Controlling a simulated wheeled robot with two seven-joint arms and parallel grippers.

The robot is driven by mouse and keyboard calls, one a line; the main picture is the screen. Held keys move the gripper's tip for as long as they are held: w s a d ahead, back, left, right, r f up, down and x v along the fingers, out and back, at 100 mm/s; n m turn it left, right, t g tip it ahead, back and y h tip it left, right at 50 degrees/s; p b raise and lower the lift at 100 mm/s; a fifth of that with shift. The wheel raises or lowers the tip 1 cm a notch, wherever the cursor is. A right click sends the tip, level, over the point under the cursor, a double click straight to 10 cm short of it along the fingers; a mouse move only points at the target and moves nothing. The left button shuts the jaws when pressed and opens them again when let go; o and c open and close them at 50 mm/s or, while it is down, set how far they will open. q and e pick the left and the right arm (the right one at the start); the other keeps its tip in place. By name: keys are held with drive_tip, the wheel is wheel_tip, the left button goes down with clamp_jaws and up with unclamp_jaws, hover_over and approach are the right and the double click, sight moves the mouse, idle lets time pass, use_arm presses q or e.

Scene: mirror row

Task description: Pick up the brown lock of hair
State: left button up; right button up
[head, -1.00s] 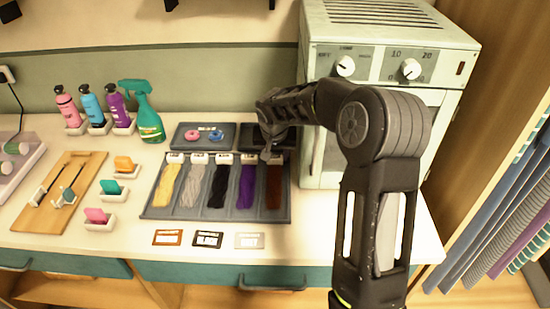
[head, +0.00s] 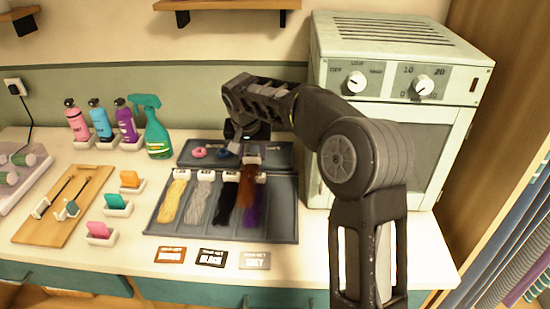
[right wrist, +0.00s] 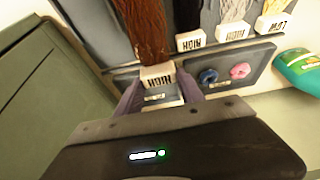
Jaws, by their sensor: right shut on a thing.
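The brown lock of hair (head: 250,181) hangs from its white tag, raised above the tray and partly covering the purple lock (head: 257,214) in the head view. My right gripper (head: 252,148) is shut on the tag end. In the right wrist view the brown lock (right wrist: 141,28) and its white tag (right wrist: 158,77), marked HIGH, are between the fingers (right wrist: 160,92). The grey tray (head: 283,222) has a bare slot at its right end. Yellow (head: 173,203), grey (head: 198,203) and black (head: 225,204) locks lie in it. My left gripper is not in view.
Behind the tray is a dark panel (head: 187,152) with a pink and a blue ring. A pale oven (head: 385,150) stands close to the right of my gripper. Bottles (head: 155,135) stand at the back left. Labelled cards (head: 211,257) lie in front.

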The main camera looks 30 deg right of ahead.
drive_tip(key=w+a, duration=0.2)
drive_tip(key=a, duration=0.1)
drive_tip(key=w+a, duration=0.2)
drive_tip(key=a, duration=0.1)
drive_tip(key=w+a, duration=0.3)
drive_tip(key=shift+s+a, duration=0.1)
drive_tip(key=shift+s, duration=0.05)
